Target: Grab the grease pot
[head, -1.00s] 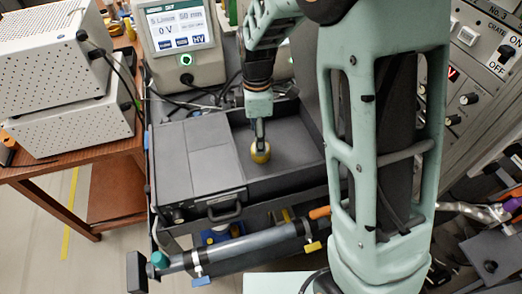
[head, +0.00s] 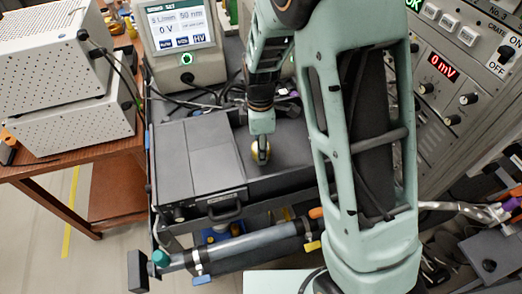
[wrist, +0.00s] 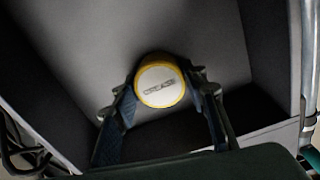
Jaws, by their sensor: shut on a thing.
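The grease pot (wrist: 161,84) is a small round pot with a yellow rim and a white lid marked with dark lettering. In the wrist view it sits between the two fingertips of my gripper (wrist: 163,95), which touch it from both sides. In the head view my gripper (head: 261,155) points down into the open dark tray section, and only a little yellow of the pot (head: 255,153) shows behind the fingers. I cannot tell whether the pot touches the tray floor.
The dark tray (head: 288,158) has walls around the pot. A closed grey lid section (head: 195,160) lies to its left. A display unit (head: 182,40) stands behind, with cables nearby. A tube (head: 235,247) runs along the front, and an instrument rack (head: 455,90) stands at right.

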